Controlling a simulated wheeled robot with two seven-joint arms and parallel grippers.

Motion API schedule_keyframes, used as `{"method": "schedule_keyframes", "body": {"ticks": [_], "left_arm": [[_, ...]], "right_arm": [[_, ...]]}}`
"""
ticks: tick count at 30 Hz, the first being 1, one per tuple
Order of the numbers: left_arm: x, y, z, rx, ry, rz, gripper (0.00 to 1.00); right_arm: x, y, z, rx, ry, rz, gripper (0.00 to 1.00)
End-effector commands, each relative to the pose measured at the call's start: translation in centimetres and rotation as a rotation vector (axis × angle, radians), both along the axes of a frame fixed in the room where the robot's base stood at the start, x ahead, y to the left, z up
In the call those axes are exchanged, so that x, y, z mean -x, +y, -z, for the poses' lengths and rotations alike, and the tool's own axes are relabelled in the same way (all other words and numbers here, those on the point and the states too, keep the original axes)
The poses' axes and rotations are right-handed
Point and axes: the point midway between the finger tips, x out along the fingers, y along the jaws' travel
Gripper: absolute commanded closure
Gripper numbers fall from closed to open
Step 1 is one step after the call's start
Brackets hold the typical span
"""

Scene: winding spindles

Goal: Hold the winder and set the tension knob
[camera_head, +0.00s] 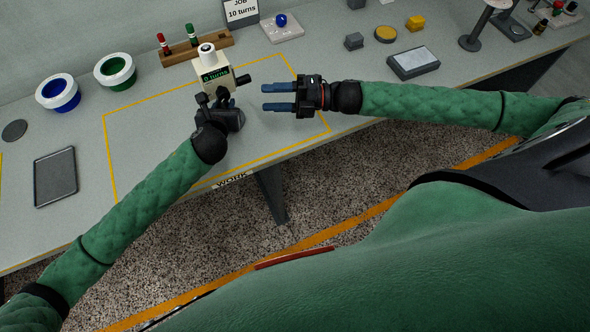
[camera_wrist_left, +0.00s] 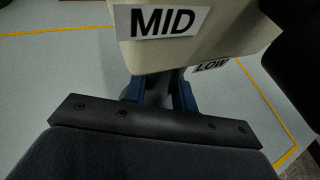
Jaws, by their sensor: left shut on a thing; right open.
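The winder (camera_head: 213,72) is a cream box with a green display that reads what looks like "0 turns". It stands upright near the back of the yellow-outlined work area. A white cylinder with a dark centre is on its top, and a dark knob (camera_head: 243,80) sticks out on its right side. My left gripper (camera_head: 218,98) is shut on the winder's lower part from the front. In the left wrist view the winder (camera_wrist_left: 190,50) shows labels "MID" and "LOW", with blue fingers below it. My right gripper (camera_head: 279,98) is open and empty, right of the winder, its fingers pointing left.
A blue bowl (camera_head: 58,92) and a green bowl (camera_head: 115,71) stand at left, near a dark tray (camera_head: 55,177). A job sign (camera_head: 240,11) stands at the back. A grey device (camera_head: 413,63) lies at right.

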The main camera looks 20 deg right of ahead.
Motion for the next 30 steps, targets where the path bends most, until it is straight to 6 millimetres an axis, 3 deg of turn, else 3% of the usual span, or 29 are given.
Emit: {"method": "schedule_keyframes", "body": {"ticks": [15, 30], "left_arm": [[0.1, 0.0, 0.3, -0.002, 0.004, 0.000, 1.00], [0.1, 0.0, 0.3, -0.002, 0.004, 0.000, 1.00]], "right_arm": [[4.9, 2.5, 6.6, 0.139, 0.081, 0.119, 0.50], [10.2, 3.7, 11.9, 0.282, 0.156, 0.238, 0.50]]}}
